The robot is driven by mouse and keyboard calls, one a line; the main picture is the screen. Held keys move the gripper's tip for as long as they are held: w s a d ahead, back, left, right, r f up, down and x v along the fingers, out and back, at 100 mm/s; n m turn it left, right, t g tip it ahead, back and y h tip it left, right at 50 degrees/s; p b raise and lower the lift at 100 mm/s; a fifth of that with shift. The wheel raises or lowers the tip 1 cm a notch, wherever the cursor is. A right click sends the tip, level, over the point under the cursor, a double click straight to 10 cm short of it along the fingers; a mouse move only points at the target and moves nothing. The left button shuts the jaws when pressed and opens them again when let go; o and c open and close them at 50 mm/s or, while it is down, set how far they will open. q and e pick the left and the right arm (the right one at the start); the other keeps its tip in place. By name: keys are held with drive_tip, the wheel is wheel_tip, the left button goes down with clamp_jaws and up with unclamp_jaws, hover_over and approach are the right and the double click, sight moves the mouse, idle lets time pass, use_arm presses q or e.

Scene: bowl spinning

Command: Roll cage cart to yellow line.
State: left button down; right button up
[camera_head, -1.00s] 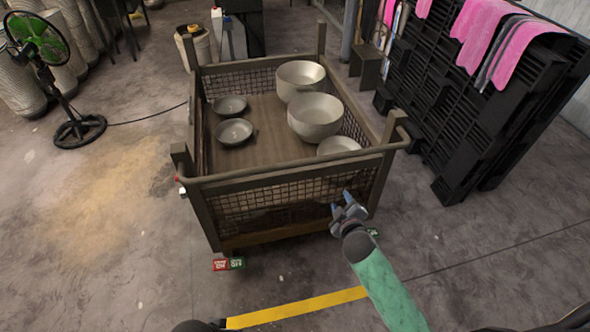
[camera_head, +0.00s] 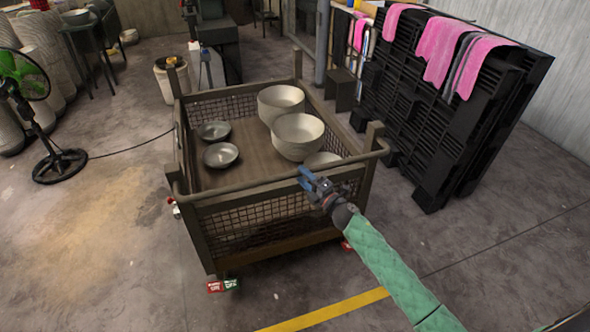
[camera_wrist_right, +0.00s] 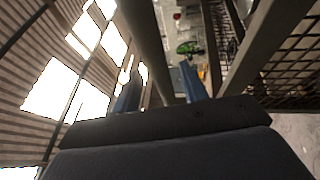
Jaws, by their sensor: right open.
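The cage cart (camera_head: 262,205) stands in the middle of the head view, with mesh sides and a top rail along its near side. Metal bowls (camera_head: 297,135) and smaller dishes (camera_head: 221,155) sit on its floor. The yellow line (camera_head: 325,311) lies on the floor in front of the cart, with a gap between them. My right gripper (camera_head: 308,178) is open at the cart's near rail, right of its middle. In the right wrist view, the blue fingers (camera_wrist_right: 160,90) are apart with a bar beyond them; contact is unclear. My left gripper is not in view.
A black pallet stack (camera_head: 440,105) with pink cloths stands at the right. A green fan (camera_head: 30,110) stands at the left, its cable running toward the cart. A white bucket (camera_head: 172,82) is behind the cart. Floor in front is clear.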

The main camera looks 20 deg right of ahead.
drive_tip(key=x, duration=0.3)
drive_tip(key=shift+w+a+r, duration=0.1)
drive_tip(key=shift+r, duration=0.05)
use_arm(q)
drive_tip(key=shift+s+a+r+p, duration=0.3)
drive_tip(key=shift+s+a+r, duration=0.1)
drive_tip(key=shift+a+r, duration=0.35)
use_arm(e)
drive_tip(key=shift+w+a, duration=0.2)
drive_tip(key=shift+w, duration=0.2)
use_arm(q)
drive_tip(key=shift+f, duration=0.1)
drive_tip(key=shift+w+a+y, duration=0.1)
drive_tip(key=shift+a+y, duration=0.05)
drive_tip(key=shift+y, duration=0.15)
use_arm(e)
clamp_jaws()
